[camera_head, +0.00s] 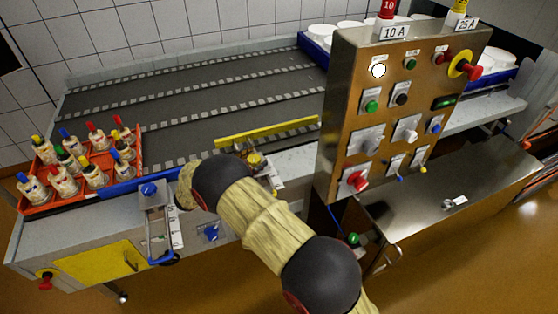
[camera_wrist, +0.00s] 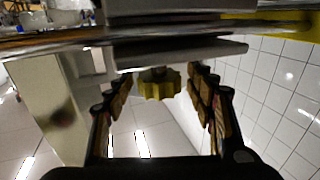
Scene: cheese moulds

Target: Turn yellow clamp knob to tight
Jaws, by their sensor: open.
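The yellow knob (camera_wrist: 158,84) shows in the wrist view, a lobed wheel just below a grey metal plate (camera_wrist: 180,54). My gripper (camera_wrist: 160,105) is open, with one dark finger with brown pads on each side of the knob. There is a visible gap between the knob and the fingers, so they do not grip it. In the head view my arm reaches over the conveyor's front edge and my gripper is hidden. A small yellow fitting (camera_head: 255,161) shows just beyond my arm, below a yellow guide bar (camera_head: 265,132); I cannot tell whether it is the same knob.
A steel control panel (camera_head: 346,145) with buttons and knobs stands right of my arm. A blue-handled bracket (camera_head: 158,222) sits at the conveyor's front, left of my arm. An orange crate (camera_head: 135,151) of capped bottles is at the left. The grey belt (camera_head: 190,98) is largely clear.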

